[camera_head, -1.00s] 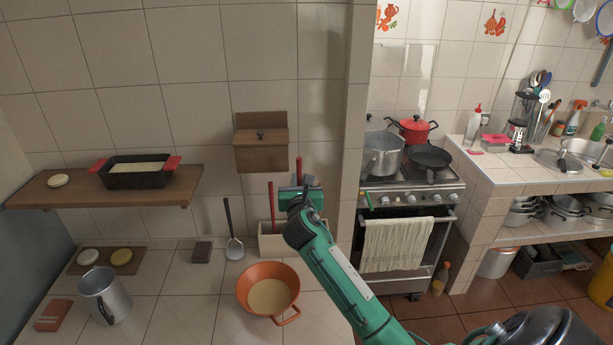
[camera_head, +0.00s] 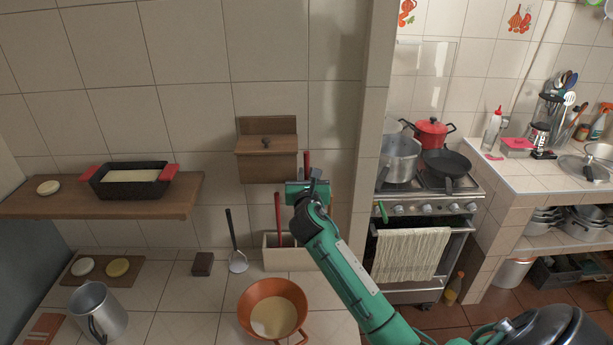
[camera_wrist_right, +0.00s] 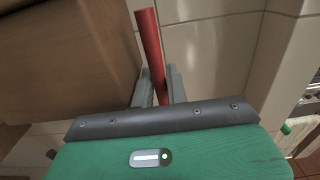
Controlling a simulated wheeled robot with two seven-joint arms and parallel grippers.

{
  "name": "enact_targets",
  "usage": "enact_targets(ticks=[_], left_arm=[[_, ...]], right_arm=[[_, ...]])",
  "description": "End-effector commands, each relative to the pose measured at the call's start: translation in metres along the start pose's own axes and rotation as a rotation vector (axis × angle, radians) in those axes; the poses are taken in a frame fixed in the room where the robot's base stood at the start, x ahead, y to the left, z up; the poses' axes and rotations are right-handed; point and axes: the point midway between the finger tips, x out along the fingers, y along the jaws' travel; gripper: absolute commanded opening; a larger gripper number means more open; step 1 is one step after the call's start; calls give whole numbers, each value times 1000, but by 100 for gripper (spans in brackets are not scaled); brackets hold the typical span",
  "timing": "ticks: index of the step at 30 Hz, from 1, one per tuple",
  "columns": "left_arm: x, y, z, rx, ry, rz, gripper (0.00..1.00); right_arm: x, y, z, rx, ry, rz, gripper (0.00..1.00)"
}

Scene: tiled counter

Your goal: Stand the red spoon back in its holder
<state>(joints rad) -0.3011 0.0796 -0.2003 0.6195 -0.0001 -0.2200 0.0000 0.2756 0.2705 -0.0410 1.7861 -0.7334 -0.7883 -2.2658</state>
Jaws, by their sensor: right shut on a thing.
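My right gripper (camera_head: 306,187) is shut on a red handle (camera_head: 307,160), which I take to be the red spoon's. In the right wrist view the red handle (camera_wrist_right: 150,45) runs up between the two grey fingers (camera_wrist_right: 159,88). The handle is near upright; its lower end is hidden behind my arm. The cream box-shaped holder (camera_head: 275,261) stands against the tiled wall, below the gripper, partly covered by my arm. Another red handle (camera_head: 278,215) stands upright at the holder. My left gripper is not in view.
A wooden wall box (camera_head: 266,166) hangs just left of the gripper. A tiled wall edge (camera_head: 375,130) rises to the right. An orange pan (camera_head: 245,310) sits in front of the holder. A black-handled utensil (camera_head: 231,232) leans on the wall at left.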

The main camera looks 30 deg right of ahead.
Motion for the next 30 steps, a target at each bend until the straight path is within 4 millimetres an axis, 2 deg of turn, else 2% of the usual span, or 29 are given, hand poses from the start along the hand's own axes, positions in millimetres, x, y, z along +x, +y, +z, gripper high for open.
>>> enact_targets(ticks=[1, 8, 30], left_arm=[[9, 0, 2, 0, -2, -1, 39], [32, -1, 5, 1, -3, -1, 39], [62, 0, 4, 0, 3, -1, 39]], right_arm=[[0, 0, -9, 1, 0, 0, 0], [0, 0, -30, 1, -1, 0, 0], [0, 0, -100, -1, 0, 0, 0]])
